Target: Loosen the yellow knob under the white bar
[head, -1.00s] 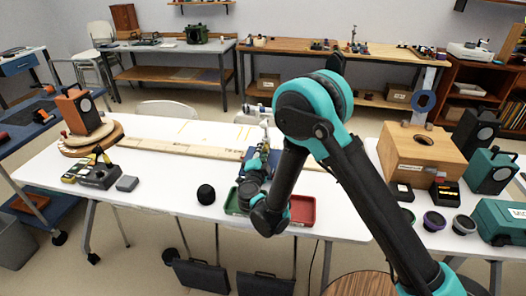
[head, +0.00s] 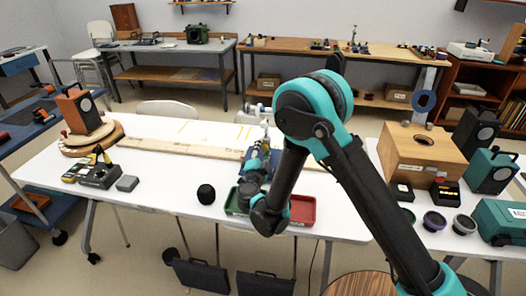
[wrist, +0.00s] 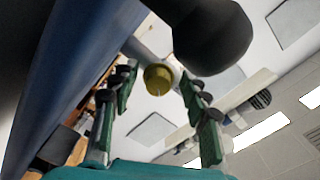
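In the wrist view a round yellow knob (wrist: 158,79) faces me, on the underside of a pale bar (wrist: 143,50) whose rest is mostly hidden. My gripper (wrist: 159,88) is open below the knob. One finger stands on each side, with a visible gap between each fingertip and the knob. How far the tips reach along the knob I cannot tell. In the head view my arm hides most of the gripper, and the knob cannot be made out. A small whitish fixture (head: 264,112) stands behind the arm's end on the white table.
In the wrist view a dark rounded part (wrist: 212,38) hangs close above the right finger, and a large blue surface (wrist: 70,70) lies close on the left. In the head view a red tray (head: 302,211), a green tray (head: 233,204) and a black ball (head: 206,194) lie near the table's front edge.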

